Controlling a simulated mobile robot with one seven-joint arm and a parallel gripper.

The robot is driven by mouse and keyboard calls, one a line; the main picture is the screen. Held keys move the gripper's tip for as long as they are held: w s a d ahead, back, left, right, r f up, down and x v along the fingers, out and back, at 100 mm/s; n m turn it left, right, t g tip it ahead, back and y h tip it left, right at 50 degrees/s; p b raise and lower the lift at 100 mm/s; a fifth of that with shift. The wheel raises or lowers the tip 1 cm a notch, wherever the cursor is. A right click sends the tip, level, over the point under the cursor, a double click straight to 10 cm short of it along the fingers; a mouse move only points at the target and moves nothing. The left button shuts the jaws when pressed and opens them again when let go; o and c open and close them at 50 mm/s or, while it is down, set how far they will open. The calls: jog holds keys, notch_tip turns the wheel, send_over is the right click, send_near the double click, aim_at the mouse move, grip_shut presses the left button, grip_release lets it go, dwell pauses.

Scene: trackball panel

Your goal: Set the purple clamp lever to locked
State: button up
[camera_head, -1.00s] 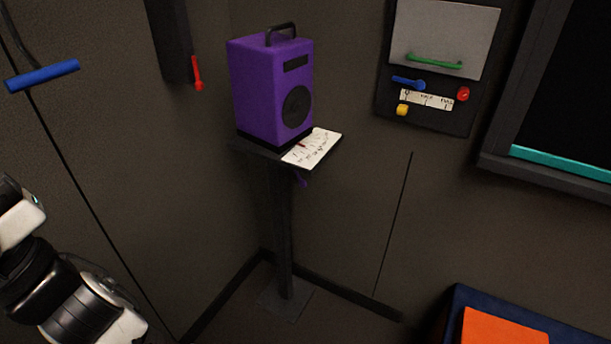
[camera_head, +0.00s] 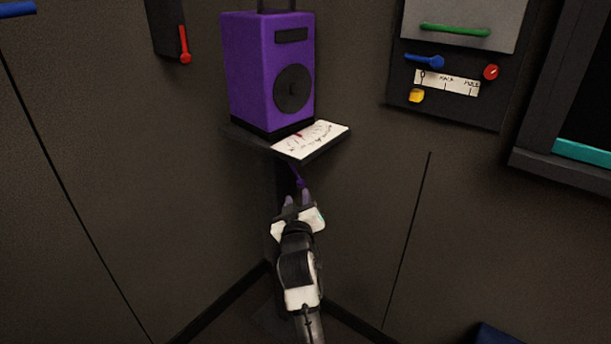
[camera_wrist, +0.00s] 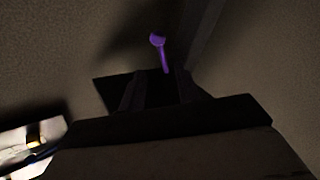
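The purple clamp lever (camera_head: 298,179) hangs under the small shelf, on its dark post. In the wrist view the lever (camera_wrist: 160,52) is a thin purple bar with a wider knob-like end, just beyond my fingertips. My gripper (camera_head: 299,199) is below the shelf, right below the lever in the head view. In the wrist view my gripper (camera_wrist: 158,76) has its two dark fingers apart, with the lever lined up with the gap between them. Nothing is held. I cannot tell whether the lever touches a finger.
A purple speaker (camera_head: 267,75) stands on the shelf (camera_head: 322,152), beside a white dial card (camera_head: 311,140). A red lever (camera_head: 184,45) is on the left wall. A panel (camera_head: 447,108) with blue, red and yellow controls is at right. The shelf edge lies close above my gripper.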

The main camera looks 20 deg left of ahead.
aim_at(297, 176)
jog(key=b+x, duration=0.2)
jog(key=x, duration=1.1)
jog(key=shift+a+r, duration=0.1)
grip_shut()
